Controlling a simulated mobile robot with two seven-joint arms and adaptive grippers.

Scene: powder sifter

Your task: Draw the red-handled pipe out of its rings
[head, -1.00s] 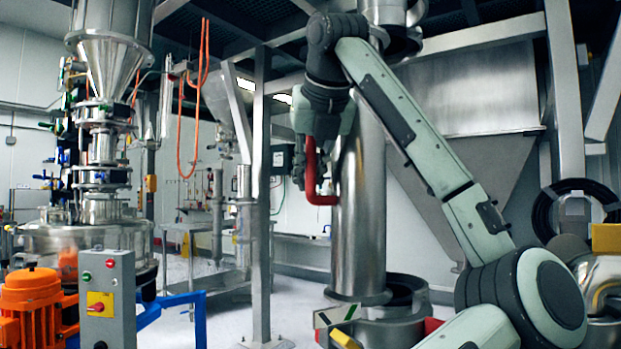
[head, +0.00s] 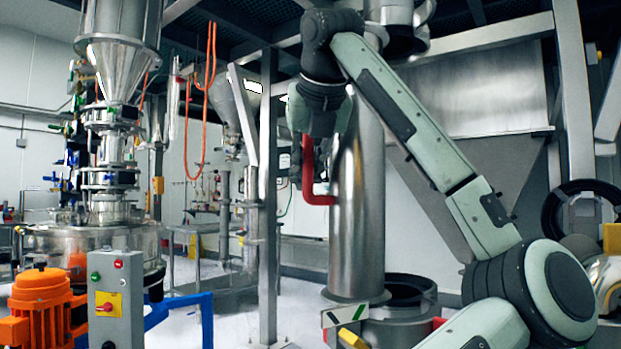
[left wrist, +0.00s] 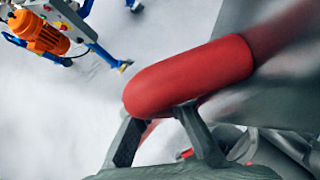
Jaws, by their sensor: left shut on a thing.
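The steel pipe (head: 357,225) hangs upright in the middle of the head view, with its red handle (head: 309,182) on its left side. My left gripper (head: 296,172) is shut on the handle; its fingers are small and partly hidden there. In the left wrist view the red handle (left wrist: 195,75) fills the middle, with the two fingers (left wrist: 158,116) on either side of it. The pipe's lower end sits left of the dark lower ring (head: 412,289) and overlaps it in the picture. An upper ring (head: 405,38) shows above; my arm hides the pipe's top. My right gripper is out of view.
A steel post (head: 268,200) stands left of the pipe. A hopper (head: 490,90) is behind my arm. Further left are the sifter (head: 95,240), a grey control box (head: 117,295) and an orange motor (head: 42,300). Open floor shows between post and sifter.

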